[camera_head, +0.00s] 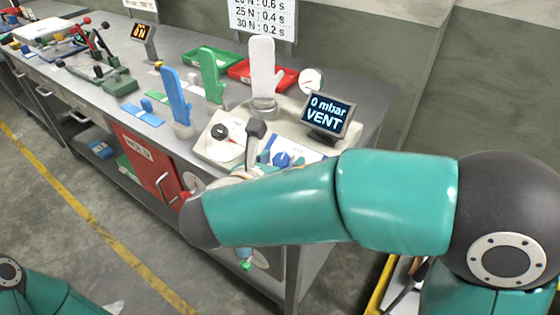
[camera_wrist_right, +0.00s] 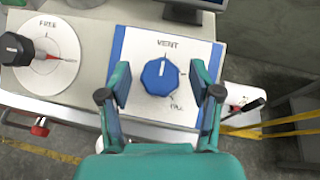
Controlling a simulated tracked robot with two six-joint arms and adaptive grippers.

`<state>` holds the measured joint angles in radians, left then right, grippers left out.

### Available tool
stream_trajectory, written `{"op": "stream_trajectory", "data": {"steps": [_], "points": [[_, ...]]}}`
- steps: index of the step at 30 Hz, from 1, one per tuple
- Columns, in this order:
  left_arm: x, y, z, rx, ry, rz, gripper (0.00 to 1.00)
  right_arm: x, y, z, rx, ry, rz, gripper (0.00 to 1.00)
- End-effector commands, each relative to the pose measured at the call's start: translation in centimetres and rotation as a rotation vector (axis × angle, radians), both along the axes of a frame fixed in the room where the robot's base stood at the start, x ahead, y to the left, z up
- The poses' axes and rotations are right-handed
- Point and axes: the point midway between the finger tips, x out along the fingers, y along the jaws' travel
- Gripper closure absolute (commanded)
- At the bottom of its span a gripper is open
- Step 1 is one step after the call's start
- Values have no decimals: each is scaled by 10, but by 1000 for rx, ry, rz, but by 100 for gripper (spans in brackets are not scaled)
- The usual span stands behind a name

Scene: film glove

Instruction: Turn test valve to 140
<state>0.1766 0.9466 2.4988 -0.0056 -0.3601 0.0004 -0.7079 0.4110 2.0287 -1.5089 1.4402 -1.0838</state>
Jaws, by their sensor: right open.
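The test valve is a blue knob (camera_wrist_right: 160,77) on a white plate (camera_wrist_right: 190,50) with blue edges, marked VENT at the top and another mark at the lower right. Its white pointer line points up toward VENT. In the head view the knob (camera_head: 283,159) shows just beyond my right forearm. My right gripper (camera_wrist_right: 160,84) is open, with one finger on each side of the knob and visible gaps to it. A display (camera_head: 327,115) reads 0 mbar VENT. My left gripper is out of view.
A black-handled dial (camera_wrist_right: 40,55) marked FREE sits left of the valve. White (camera_head: 263,75), green (camera_head: 211,75) and blue (camera_head: 174,98) glove-like forms stand upright behind and left. A round gauge (camera_head: 311,80) stands behind the display. A red cabinet door (camera_head: 143,160) is below the bench.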

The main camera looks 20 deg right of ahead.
Motion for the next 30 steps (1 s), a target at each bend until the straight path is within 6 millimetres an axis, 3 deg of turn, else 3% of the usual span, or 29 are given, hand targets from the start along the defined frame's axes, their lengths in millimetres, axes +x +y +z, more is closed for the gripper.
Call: {"op": "stream_trajectory", "data": {"steps": [10,21,30], "points": [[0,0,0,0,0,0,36,3,-2,-1,0,0,0,36],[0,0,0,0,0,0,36,2,-2,-1,0,0,1,97],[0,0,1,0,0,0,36,3,-1,-1,11,-13,-25,97]]}}
